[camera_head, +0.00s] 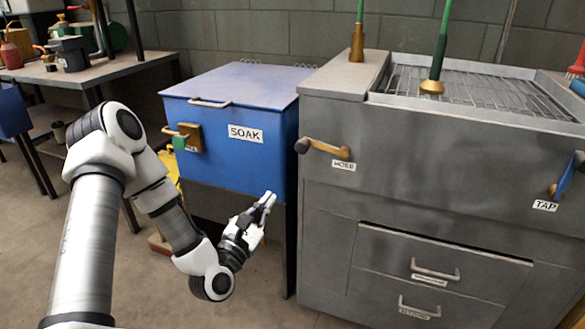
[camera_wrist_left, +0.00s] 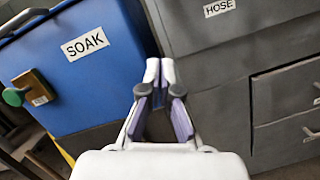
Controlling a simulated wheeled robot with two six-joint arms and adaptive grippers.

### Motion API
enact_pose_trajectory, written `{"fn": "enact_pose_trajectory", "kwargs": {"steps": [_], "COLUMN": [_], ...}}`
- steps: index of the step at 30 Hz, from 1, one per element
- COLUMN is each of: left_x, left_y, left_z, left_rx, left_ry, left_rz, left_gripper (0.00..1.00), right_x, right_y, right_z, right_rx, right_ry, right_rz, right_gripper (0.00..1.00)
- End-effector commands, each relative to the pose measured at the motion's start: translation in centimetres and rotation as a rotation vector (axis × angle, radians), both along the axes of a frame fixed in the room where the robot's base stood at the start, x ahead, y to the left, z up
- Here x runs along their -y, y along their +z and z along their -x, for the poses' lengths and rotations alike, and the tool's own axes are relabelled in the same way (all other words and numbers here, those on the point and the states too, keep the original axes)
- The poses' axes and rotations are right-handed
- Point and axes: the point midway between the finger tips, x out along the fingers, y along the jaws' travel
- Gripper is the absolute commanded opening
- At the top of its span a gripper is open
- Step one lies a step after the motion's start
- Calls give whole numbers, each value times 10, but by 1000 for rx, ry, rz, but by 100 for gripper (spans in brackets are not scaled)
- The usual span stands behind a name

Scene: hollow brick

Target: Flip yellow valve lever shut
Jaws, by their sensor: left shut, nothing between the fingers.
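The yellow valve lever (camera_head: 328,149) is on the front of the grey cabinet, just above the HOSE label. It lies roughly level, with a dark rounded knob at its left end. It is out of frame in the wrist view, where only the HOSE label (camera_wrist_left: 222,7) shows. My left gripper (camera_head: 269,198) is shut and empty, below and left of the lever and apart from it. In the wrist view its fingertips (camera_wrist_left: 160,68) meet in front of the gap between the blue box and the grey cabinet. My right gripper is not in view.
The blue SOAK box (camera_head: 215,165) has a brass lever with a green knob (camera_head: 180,142). A blue lever (camera_head: 565,178) is by the TAP label at the right. Drawer handles (camera_head: 435,270) stick out below. Green-handled rods stand above the grey cabinet (camera_head: 320,225).

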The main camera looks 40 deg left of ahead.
Motion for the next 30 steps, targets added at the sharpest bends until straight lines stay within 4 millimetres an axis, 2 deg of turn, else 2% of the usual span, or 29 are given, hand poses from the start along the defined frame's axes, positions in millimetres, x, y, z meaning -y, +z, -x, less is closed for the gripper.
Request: {"fn": "enact_pose_trajectory", "kwargs": {"steps": [5,8,19,24,30], "left_x": [0,-2,-13,-2,2], "left_y": [1,4,21,49,59], "left_z": [-8,-22,-99,-100,-100], "left_rx": [-1,2,3,1,-3], "left_ry": [-2,-2,-2,-2,-1], "left_rz": [-4,-6,-5,-2,0], "left_gripper": [0,0,0,0,0], "right_x": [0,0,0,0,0], "right_y": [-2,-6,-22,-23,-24], "right_z": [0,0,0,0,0], "right_rx": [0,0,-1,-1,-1], "right_ry": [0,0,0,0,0], "right_rz": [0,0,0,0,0], "right_gripper": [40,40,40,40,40]}}
